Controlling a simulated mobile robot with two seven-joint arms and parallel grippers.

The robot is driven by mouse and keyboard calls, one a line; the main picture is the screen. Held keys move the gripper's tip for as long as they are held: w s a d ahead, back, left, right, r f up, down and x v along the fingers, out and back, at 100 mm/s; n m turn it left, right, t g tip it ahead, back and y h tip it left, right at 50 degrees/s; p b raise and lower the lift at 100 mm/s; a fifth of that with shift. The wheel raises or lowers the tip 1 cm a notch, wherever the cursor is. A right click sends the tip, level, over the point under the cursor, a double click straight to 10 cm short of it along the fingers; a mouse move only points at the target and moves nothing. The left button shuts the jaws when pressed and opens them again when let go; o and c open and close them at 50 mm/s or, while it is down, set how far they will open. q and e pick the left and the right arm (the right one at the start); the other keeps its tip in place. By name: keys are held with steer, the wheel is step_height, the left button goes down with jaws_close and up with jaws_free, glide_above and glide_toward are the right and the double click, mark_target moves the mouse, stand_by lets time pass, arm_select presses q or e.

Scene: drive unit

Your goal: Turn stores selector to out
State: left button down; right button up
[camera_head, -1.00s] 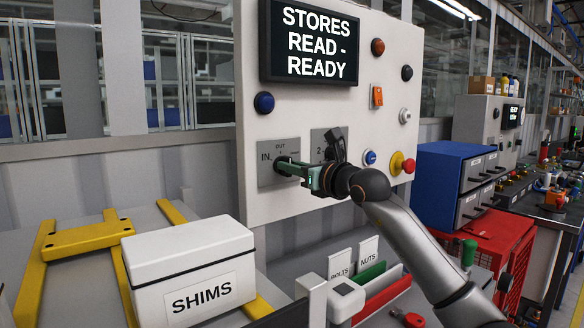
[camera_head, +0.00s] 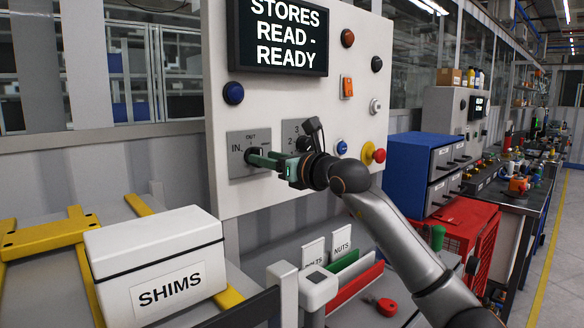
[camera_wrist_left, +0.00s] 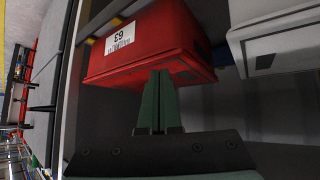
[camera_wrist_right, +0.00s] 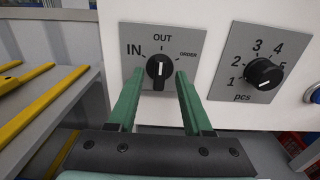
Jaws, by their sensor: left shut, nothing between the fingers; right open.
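The stores selector is a black knob (camera_wrist_right: 158,68) on a grey plate marked IN, OUT and ORDER. A short white mark on the knob stands nearly upright, roughly toward OUT. My right gripper (camera_wrist_right: 159,73) is open, with one green finger on each side of the knob and a gap showing at both sides. In the head view my right gripper (camera_head: 257,157) reaches in front of the selector plate (camera_head: 240,168) and hides much of the knob. My left gripper (camera_wrist_left: 160,74) is shut and empty in the left wrist view. The display (camera_head: 280,35) reads "STORES READ - READY".
A second knob (camera_wrist_right: 264,72), numbered and marked pcs, sits right of the selector. A white SHIMS box (camera_head: 160,262) stands at lower left. A red bin (camera_wrist_left: 150,45) is close to my left fingers.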

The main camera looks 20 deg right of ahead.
arm_select(q)
steer(key=shift+w+d+f+b, duration=0.2)
steer(key=shift+d+f+b, duration=0.2)
steer(key=shift+b, duration=0.2)
steer(key=shift+w+d+f+b, duration=0.15)
steer(key=shift+d+f+b, duration=0.1)
steer(key=shift+d+b, duration=0.3)
arm_select(e)
steer(key=v, duration=1)
steer(key=shift+s, duration=0.3)
arm_select(q)
steer(key=shift+a, duration=0.1)
arm_select(e)
steer(key=shift+d, duration=0.1)
